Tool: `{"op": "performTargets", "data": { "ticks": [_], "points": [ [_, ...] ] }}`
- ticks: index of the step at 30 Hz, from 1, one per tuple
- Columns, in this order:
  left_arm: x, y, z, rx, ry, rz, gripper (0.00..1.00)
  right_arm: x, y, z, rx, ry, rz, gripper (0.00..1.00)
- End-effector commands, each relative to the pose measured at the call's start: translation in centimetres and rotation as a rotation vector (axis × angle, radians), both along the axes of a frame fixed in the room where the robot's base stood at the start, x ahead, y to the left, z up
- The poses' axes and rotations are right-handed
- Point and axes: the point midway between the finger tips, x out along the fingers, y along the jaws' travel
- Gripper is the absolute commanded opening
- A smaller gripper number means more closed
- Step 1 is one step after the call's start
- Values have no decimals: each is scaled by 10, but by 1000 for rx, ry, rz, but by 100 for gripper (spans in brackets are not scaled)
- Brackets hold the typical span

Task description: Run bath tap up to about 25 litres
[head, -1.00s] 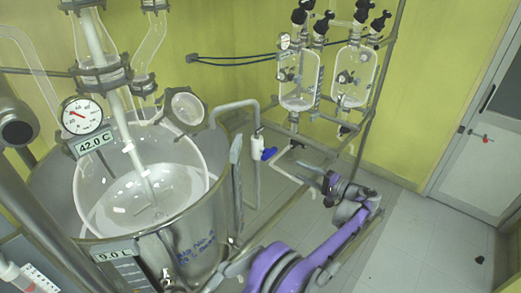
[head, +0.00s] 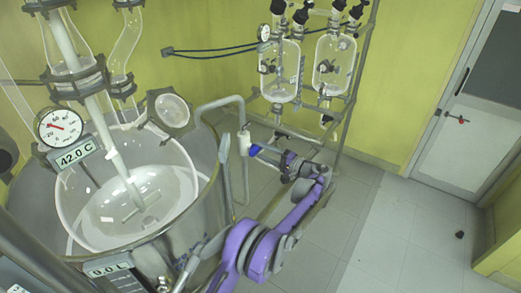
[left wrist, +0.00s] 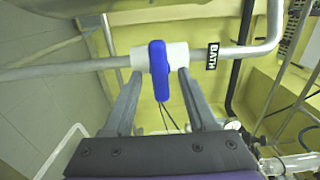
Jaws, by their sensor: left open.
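The bath tap is a white valve body with a blue lever (left wrist: 159,70) on a grey pipe beside the reactor. In the left wrist view the lever lies across the pipe, next to a black label reading BATH (left wrist: 212,56). In the head view the blue lever (head: 254,150) is partly covered by my gripper. My left gripper (head: 264,153) is open, with one finger on each side of the lever in the left wrist view (left wrist: 159,80); contact cannot be told. The volume display (head: 106,269) on the vessel appears to read 0.0 L. My right gripper is not seen.
The steel bath vessel (head: 207,205) with a glass reactor (head: 75,205) inside stands at the left. A display (head: 77,155) reads 42.0 C. Two glass vessels (head: 280,72) (head: 333,65) hang on a rack behind the tap. The floor at the right is mostly clear.

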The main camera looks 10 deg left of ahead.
Motion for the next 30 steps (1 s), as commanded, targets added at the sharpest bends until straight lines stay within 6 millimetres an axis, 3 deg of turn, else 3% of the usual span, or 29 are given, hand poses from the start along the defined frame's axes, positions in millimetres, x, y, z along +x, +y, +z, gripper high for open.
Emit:
{"op": "performTargets", "data": {
  "ticks": [4,13,23,30],
  "points": [
    [4,11,0,0,0,0,57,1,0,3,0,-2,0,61],
    [5,13,-1,0,0,-1,57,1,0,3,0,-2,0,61],
    [4,13,-1,0,0,0,0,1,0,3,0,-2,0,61],
    [4,13,-1,-1,-4,0,0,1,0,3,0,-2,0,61]
  ]
}}
